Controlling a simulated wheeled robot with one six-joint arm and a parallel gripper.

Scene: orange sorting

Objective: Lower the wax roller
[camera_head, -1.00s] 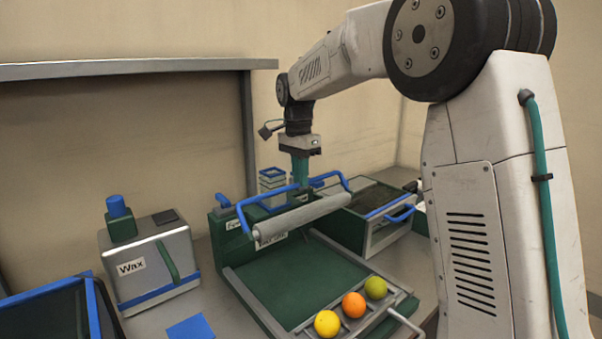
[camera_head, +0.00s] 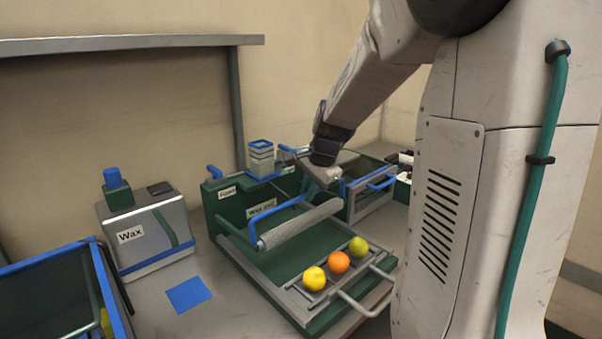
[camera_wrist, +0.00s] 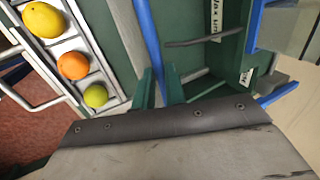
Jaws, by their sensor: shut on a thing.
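The wax roller (camera_head: 300,224) is a pale grey cylinder on a blue frame. In the head view it hangs low over the green bed of the waxing station (camera_head: 235,260), behind the fruit; I cannot tell whether it touches the bed. In the wrist view my gripper's green fingers (camera_wrist: 158,78) are shut on the blue handle bar (camera_wrist: 150,38) of the roller.
A yellow fruit (camera_head: 314,279), an orange one (camera_head: 339,262) and a yellow-green one (camera_head: 358,246) sit in a slotted rack at the front. A wax box (camera_head: 150,238) and blue square (camera_head: 188,294) lie left. A blue-rimmed bin (camera_head: 50,257) is far left.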

